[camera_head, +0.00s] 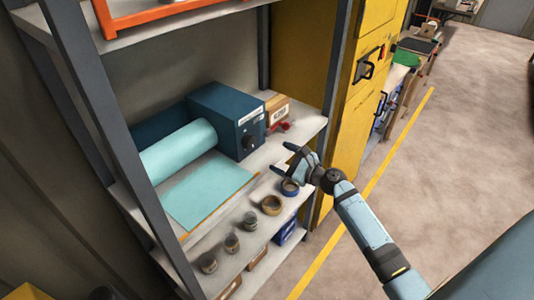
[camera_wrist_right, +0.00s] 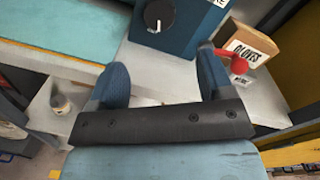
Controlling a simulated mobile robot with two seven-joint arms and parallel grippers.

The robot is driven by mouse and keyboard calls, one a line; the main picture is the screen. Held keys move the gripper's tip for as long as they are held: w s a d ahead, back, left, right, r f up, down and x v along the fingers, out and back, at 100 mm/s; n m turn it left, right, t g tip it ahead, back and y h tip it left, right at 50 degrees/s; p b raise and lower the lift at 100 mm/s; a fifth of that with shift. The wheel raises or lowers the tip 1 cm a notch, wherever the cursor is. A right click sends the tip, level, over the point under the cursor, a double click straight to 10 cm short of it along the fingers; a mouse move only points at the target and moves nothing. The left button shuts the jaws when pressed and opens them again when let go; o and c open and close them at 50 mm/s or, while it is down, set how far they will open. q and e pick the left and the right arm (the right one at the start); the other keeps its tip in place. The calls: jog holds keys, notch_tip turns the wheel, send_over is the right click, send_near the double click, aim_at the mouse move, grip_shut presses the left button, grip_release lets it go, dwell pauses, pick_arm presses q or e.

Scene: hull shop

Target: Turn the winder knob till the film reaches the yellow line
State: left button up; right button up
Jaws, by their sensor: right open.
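The winder is a dark blue box (camera_head: 228,119) on the shelf, with a black knob (camera_head: 249,143) on its front face. The knob has a white pointer mark in the right wrist view (camera_wrist_right: 159,15). A light teal film roll (camera_head: 180,150) lies left of the box, and its flat film (camera_head: 205,190) spreads toward the shelf's front. A thin yellow line (camera_head: 217,209) runs along the film's front edge; any small gap is hard to tell. My right gripper (camera_head: 283,158) is open and empty, in front of the knob and apart from it. My left gripper is out of view.
A gloves carton (camera_wrist_right: 246,45) and a red object (camera_wrist_right: 238,66) sit right of the winder. Tape rolls (camera_head: 271,205) and small jars (camera_head: 232,243) stand on the lower shelf. A grey post (camera_head: 120,150) and a yellow cabinet (camera_head: 350,100) flank the shelf.

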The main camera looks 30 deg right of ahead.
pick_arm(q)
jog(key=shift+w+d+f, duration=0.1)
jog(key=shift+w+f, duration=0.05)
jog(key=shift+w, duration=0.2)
pick_arm(e)
jog(key=v, duration=0.3)
jog(key=shift+s+d, duration=0.15)
jog(key=shift+s, duration=0.1)
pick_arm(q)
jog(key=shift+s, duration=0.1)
pick_arm(e)
jog(key=s+a+f+n+g+h, duration=0.2)
jog(key=s+a+f+n+g, duration=0.2)
jog(key=s+a+f+n, duration=0.75)
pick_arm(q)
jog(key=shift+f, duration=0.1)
pick_arm(e)
jog(key=s+a+f+n, duration=0.3)
jog(key=s+n, duration=0.3)
jog(key=n, duration=0.2)
jog(key=s+a+f+n+g+h, duration=0.1)
jog(key=s+a+f+n, duration=0.2)
jog(key=n, duration=0.6)
jog(key=s+a, duration=0.2)
jog(key=s, duration=0.1)
jog(key=shift+f+g, duration=0.2)
jog(key=shift+g, duration=0.1)
